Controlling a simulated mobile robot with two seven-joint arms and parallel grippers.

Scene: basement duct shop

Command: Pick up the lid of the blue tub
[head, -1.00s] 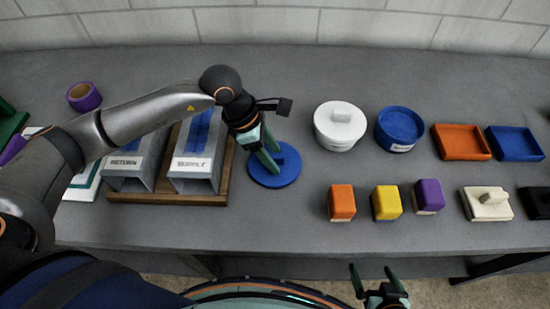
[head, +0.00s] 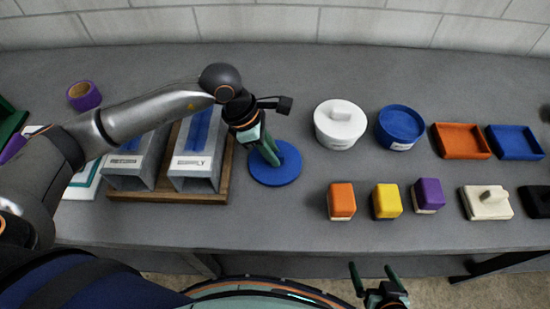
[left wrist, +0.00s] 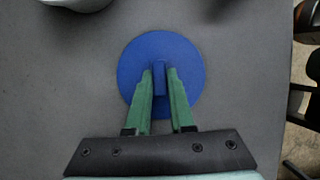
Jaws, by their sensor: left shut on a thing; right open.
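The blue lid (head: 275,172) is a flat disc with a raised handle, lying on or very close to the grey bench top, right of the duct pieces. It also shows in the left wrist view (left wrist: 190,62). My left gripper (head: 270,158) points down at it, with its green fingers shut on the lid's handle (left wrist: 159,77). The blue tub (head: 399,129) stands open, without a lid, toward the back of the bench. My right gripper (head: 376,276) is open and empty in front of the bench's near edge.
Two grey ducts (head: 197,178) stand on a wooden board left of the lid. A white lidded tub (head: 336,134) stands beside the blue tub. Orange (head: 342,205), yellow and purple blocks lie nearer the front edge.

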